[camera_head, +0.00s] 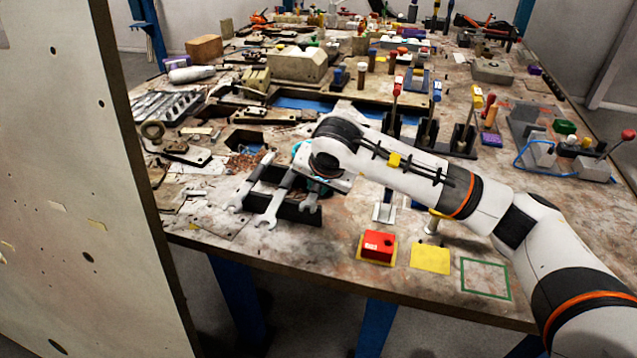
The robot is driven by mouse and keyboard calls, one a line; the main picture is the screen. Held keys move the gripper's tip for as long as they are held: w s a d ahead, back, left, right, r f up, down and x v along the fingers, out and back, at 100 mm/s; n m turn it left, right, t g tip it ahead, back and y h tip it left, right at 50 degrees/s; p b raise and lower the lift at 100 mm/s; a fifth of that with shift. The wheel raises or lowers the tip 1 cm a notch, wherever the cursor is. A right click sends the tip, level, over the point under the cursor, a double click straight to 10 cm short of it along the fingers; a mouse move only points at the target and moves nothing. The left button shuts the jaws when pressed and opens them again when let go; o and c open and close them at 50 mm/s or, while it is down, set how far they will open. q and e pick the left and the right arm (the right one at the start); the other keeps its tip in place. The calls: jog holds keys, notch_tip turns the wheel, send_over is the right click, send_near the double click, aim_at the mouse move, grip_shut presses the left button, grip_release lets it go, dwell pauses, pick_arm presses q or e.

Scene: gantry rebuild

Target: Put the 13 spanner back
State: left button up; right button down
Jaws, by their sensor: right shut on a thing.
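My right gripper (313,186) is over the right end of a dark spanner rack (290,212) near the table's front edge. It is shut on a grey spanner (310,203), whose open-jawed end shows just below the fingers. My wrist hides most of this spanner, and I cannot tell whether it rests in the rack or hangs just above it. Two more grey spanners, a left one (250,182) and a middle one (275,206), lie slanted in the rack with their open jaws toward the front. No size marks are readable. My left gripper is out of view.
A red block (378,245), a yellow square (430,258) and a green outlined square (486,278) lie right of the rack. Upright levers (395,110) stand behind my right arm. A large pale panel (80,180) blocks the left side. Tools clutter the far table.

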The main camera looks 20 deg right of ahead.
jog(key=shift+f, duration=0.25)
jog(key=c, duration=1.2)
grip_release()
jog(key=shift+r, duration=0.1)
jog(key=b+v, duration=0.1)
jog(key=v, duration=1.1)
